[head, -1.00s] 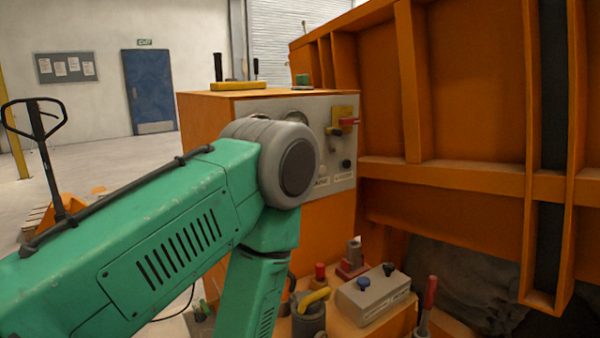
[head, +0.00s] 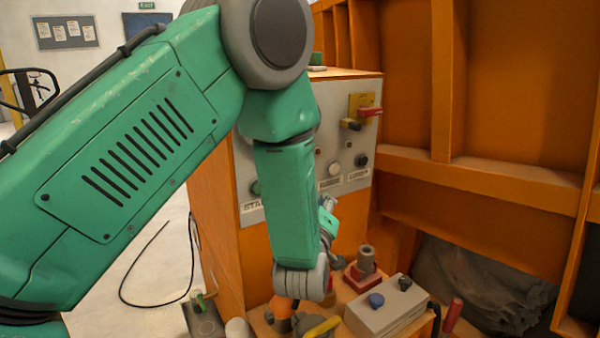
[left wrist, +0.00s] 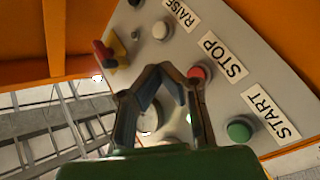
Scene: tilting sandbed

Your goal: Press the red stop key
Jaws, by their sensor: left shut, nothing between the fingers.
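The red stop key (left wrist: 200,72) is a round red button beside the STOP label (left wrist: 223,57) on the grey panel (left wrist: 265,75) in the left wrist view. In the head view my left arm hides it. My left gripper (left wrist: 168,68) is shut and empty, its fingertips just left of the red key and partly overlapping its edge in the picture. I cannot tell whether they touch it. My right gripper is not in view.
The green START key (left wrist: 240,130) and pale RAISE key (left wrist: 161,30) flank the stop key. A red-handled switch (head: 370,112) sits higher on the panel. Below, a grey box (head: 385,308) with knobs and a red-based fitting (head: 366,262) stand on an orange ledge.

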